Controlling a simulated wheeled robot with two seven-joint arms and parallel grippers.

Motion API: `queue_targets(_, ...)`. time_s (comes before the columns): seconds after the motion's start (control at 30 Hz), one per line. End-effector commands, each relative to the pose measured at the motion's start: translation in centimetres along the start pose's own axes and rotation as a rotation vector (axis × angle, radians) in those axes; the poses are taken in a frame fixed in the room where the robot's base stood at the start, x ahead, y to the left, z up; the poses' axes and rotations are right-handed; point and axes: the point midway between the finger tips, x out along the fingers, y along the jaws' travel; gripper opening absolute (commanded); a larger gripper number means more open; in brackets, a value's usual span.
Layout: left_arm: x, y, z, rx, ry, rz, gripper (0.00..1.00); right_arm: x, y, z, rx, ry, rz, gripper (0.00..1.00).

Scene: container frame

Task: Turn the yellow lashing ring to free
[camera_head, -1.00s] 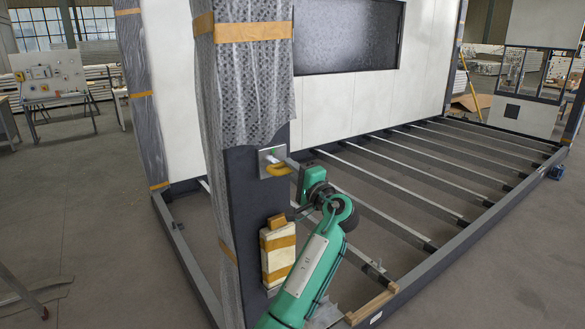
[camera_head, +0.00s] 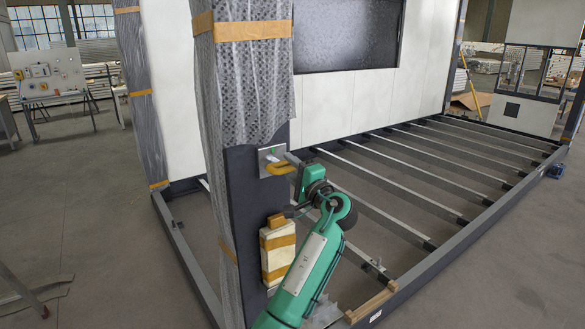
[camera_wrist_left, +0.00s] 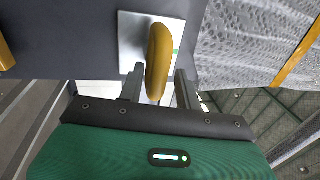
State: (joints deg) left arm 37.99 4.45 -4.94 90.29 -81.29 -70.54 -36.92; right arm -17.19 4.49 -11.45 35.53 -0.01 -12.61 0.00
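The yellow lashing ring (camera_head: 279,169) sits on a pale metal plate (camera_head: 266,157) on the dark post (camera_head: 245,190). A small green mark shows on the plate. My left gripper (camera_head: 293,166) is at the ring, right of the post. In the left wrist view the ring (camera_wrist_left: 159,58) stands lengthwise between the two fingers of my left gripper (camera_wrist_left: 158,88), over the plate (camera_wrist_left: 130,40). The fingers are apart, one on each side of the ring, with narrow gaps; I see no clear grip. My right gripper is not in view.
Below the ring, a cream strapped bundle (camera_head: 278,262) hangs against the post. Grey patterned wrap (camera_head: 245,90) with an orange strap covers the upper post. To the right lies the frame's floor with metal crossbars (camera_head: 400,190). A wooden block (camera_head: 371,304) lies on the near rail.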

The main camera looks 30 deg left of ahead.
Motion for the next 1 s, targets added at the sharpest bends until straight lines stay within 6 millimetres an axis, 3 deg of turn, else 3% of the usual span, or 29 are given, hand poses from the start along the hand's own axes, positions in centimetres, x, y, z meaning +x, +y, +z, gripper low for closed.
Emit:
queue_targets(0.27, -0.7, 0.3, -0.1, 0.0, 0.002, 0.002, 0.35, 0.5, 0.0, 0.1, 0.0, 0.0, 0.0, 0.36)
queue_targets(0.37, -2.1, 0.6, -0.1, -0.001, 0.003, 0.003, 0.35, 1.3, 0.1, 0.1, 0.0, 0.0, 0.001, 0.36)
queue_targets(0.7, -9.7, 0.7, -0.1, -0.003, 0.002, 0.004, 0.35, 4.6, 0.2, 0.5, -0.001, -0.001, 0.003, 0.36)
queue_targets(1.0, -13.3, 0.3, 0.1, -0.001, -0.001, 0.003, 0.35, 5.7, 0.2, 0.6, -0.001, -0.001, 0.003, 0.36)
